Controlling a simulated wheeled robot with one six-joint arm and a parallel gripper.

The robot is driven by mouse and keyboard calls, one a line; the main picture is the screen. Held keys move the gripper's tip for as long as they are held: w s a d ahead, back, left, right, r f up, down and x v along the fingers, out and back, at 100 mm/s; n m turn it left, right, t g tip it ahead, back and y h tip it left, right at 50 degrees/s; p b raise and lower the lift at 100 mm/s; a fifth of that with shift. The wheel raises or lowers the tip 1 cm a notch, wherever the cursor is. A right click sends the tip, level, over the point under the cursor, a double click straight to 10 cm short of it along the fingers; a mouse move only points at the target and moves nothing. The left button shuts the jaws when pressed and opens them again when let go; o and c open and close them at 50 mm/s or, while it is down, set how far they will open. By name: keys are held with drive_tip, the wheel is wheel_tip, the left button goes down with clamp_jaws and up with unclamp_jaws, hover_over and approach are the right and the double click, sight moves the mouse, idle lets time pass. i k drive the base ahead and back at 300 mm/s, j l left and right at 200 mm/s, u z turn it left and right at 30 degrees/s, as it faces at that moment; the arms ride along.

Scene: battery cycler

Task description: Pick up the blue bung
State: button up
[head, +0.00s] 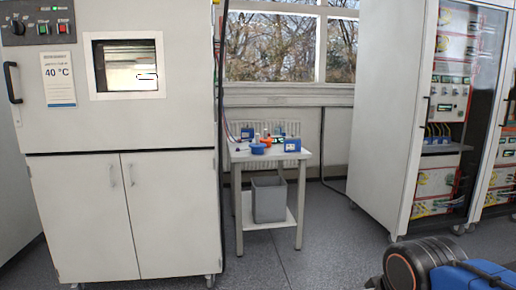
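A small round blue piece (258,149), which looks like the blue bung, sits near the front left of the white table (240,158) at the back middle of the head view. It is small and far off, so I cannot be sure of its shape. My gripper is not in view. Only part of my own arm, black and blue, shows at the bottom right, well apart from the table.
A blue box (292,145), an orange item (266,142) and another blue item (247,133) share the tabletop. A grey bin (269,199) stands on the lower shelf. A white oven cabinet (125,215) and an equipment rack (385,110) flank the table. Floor in front is clear.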

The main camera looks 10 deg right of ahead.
sight(257, 147)
drive_tip(key=i+z, duration=0.15)
drive_tip(key=i, duration=0.7)
drive_tip(key=i+j+z, duration=0.15)
drive_tip(key=i, duration=0.7)
